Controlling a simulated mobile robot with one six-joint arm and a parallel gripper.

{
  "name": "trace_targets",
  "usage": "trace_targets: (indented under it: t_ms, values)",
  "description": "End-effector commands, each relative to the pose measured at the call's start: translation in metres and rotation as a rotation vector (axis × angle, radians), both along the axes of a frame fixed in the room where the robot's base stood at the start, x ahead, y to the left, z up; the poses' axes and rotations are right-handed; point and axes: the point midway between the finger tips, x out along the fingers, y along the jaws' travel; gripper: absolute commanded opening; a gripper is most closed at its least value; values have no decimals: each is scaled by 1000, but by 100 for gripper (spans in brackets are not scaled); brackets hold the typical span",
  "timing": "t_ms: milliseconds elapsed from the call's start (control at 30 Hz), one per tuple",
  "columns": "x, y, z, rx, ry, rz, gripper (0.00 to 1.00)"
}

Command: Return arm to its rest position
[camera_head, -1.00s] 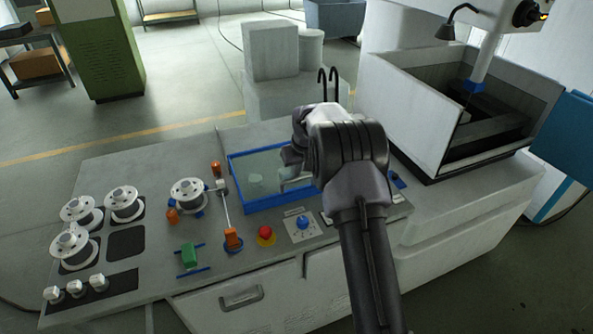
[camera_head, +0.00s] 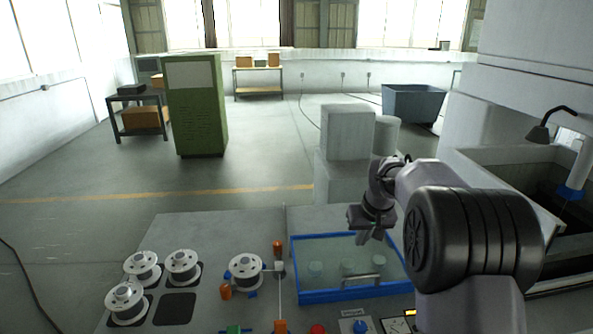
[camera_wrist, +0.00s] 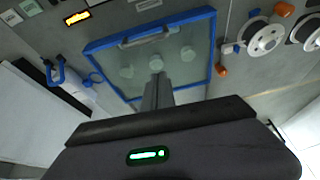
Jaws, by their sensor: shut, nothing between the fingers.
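My gripper (camera_head: 368,237) hangs over the blue-framed tray (camera_head: 318,297) on the grey bench, above its far right part in the head view. In the wrist view the gripper (camera_wrist: 157,78) shows as closed fingers pointing toward the tray (camera_wrist: 208,62), with nothing between them. My arm is folded, with its elbow large at the right of the head view. The tray has a clear cover with a light handle (camera_head: 362,281), and several pale round pieces show through it.
White spools (camera_head: 246,272) stand on the bench at left. A red button (camera_head: 318,329) and a blue knob (camera_head: 360,326) lie at the front. The machine tank with its lamp (camera_head: 540,133) stands at right. Grey boxes (camera_head: 347,133) stand behind the bench. Open floor lies at far left.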

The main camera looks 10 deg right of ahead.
Motion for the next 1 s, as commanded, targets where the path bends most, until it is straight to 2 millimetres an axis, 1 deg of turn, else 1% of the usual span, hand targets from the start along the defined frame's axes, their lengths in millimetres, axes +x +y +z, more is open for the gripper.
trace_targets:
  t_ms: [33,67,100,167,200,267,300,400,433,500,600,1000]
  values:
    - [-25,19,14,18,-22,-18,0]
    - [-46,32,25,35,-32,-37,0]
    - [-79,51,37,59,-46,-61,0]
    - [-133,76,48,100,-64,-101,0]
    - [-170,91,48,129,-75,-128,0]
    - [-225,110,41,170,-88,-164,0]
    - [-259,121,31,196,-95,-186,0]
    - [-324,138,2,252,-107,-232,0]
    - [-338,141,-7,265,-109,-242,0]
    - [-362,146,-22,288,-112,-260,0]
    - [-376,149,-32,302,-111,-273,0]
    - [-377,149,-30,303,-110,-274,0]
